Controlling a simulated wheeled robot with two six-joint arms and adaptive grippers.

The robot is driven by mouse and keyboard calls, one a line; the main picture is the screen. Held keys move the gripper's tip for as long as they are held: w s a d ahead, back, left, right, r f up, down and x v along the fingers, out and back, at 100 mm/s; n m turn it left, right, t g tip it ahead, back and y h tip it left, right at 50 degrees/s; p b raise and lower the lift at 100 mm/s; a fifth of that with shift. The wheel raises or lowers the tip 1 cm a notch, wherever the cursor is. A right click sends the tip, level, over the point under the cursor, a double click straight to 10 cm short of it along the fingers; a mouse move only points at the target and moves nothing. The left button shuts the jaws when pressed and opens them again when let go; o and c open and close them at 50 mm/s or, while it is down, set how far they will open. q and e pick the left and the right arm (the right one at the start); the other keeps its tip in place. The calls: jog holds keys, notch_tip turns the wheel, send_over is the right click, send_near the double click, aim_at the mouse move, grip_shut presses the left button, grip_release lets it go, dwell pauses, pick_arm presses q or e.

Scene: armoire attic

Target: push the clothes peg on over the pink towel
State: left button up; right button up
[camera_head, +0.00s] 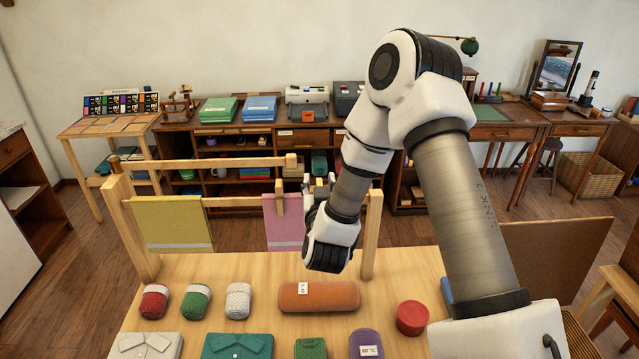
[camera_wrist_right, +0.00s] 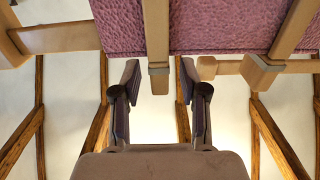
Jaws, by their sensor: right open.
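The pink towel (camera_head: 285,232) hangs from a rail of the wooden rack in the head view; its textured underside (camera_wrist_right: 215,25) fills the top of the wrist view. A wooden clothes peg (camera_head: 280,196) shows at the towel's upper edge. In the wrist view a peg (camera_wrist_right: 156,35) with a grey band runs across the towel. My right gripper (camera_wrist_right: 160,70) is open, with a finger on each side of that peg's end and gaps visible. In the head view my right arm partly hides the gripper (camera_head: 319,186). I cannot tell how far the peg straddles the towel. My left gripper is out of view.
A second banded wooden piece (camera_wrist_right: 285,45) and a rounded rail end (camera_wrist_right: 207,68) lie close to the right finger. A yellow-green towel (camera_head: 172,223) hangs at left. An orange roll (camera_head: 325,296), a red tub (camera_head: 412,318) and several rolled cloths cover the table front.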

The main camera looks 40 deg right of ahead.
jog(key=v, duration=0.7)
jog(key=shift+s, duration=0.2)
jog(key=shift+a, duration=0.1)
jog(key=shift+a, duration=0.1)
